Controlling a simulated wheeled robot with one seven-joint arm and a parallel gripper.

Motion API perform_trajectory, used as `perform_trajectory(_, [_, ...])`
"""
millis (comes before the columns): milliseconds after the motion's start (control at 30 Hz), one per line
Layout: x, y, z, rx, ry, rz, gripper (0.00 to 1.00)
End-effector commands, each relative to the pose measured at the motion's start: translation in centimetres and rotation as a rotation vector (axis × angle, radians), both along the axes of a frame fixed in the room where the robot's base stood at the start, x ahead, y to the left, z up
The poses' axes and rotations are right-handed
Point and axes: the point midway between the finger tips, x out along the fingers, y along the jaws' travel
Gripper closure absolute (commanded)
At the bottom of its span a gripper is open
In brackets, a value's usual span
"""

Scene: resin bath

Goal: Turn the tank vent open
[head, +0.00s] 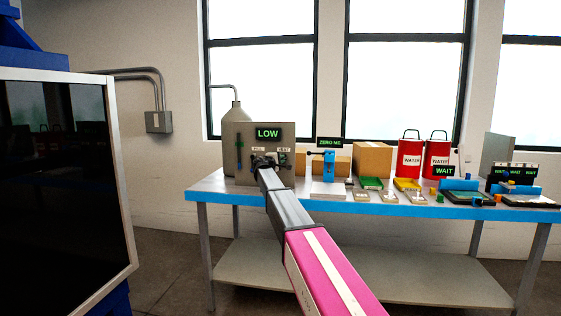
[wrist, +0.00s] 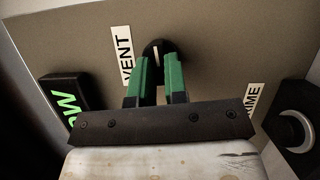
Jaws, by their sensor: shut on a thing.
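The grey tank panel (head: 230,165) stands upright at the left end of the bench, with a green "LOW" display (head: 268,133). In the wrist view a "VENT" label (wrist: 121,56) sits beside a round black vent knob (wrist: 158,46) with a white mark. My gripper's green fingers (wrist: 156,78) are shut on this knob, one on each side, and hide its lower part. In the head view my gripper (head: 268,160) is at the panel front, and my arm hides the knob there.
A black round part (wrist: 295,128) near a partly hidden label (wrist: 252,97) sits right of my gripper. A "ZERO ME" device (head: 329,160), cardboard box (head: 373,158), red water cans (head: 410,160) and trays stand along the bench (head: 375,208). A large dark screen (head: 60,180) stands at the left.

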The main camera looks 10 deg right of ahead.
Motion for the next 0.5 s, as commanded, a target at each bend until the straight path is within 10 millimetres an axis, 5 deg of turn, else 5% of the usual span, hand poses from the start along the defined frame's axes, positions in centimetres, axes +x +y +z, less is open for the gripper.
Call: perform_trajectory(500, [0.72, -0.32, 0.58, 0.109, -0.043, 0.002, 1.0])
